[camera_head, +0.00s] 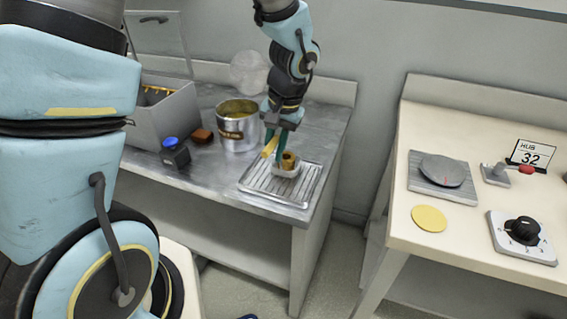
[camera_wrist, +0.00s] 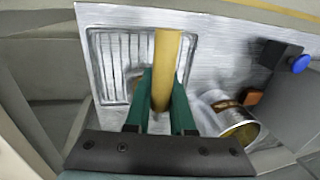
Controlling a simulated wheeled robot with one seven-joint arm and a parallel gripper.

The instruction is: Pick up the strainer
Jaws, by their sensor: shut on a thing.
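My gripper (camera_head: 279,160) reaches down over the ribbed metal drain tray (camera_head: 257,190) at the right end of the grey bench. Its green fingers are closed around a yellow-tan bar, which I take to be the strainer's handle (camera_wrist: 166,65); the wrist view shows it between the fingers (camera_wrist: 161,85). No mesh or bowl of a strainer shows clearly. In the head view, a small pale dish (camera_head: 286,171) with a brass-coloured round part (camera_head: 289,158) sits at the fingertips, on or just above the tray. Whether the held piece touches it I cannot tell.
A large metal can (camera_head: 238,133) stands left of my gripper. A cream table (camera_head: 455,215) with a scale and dial is at right, across a floor gap.

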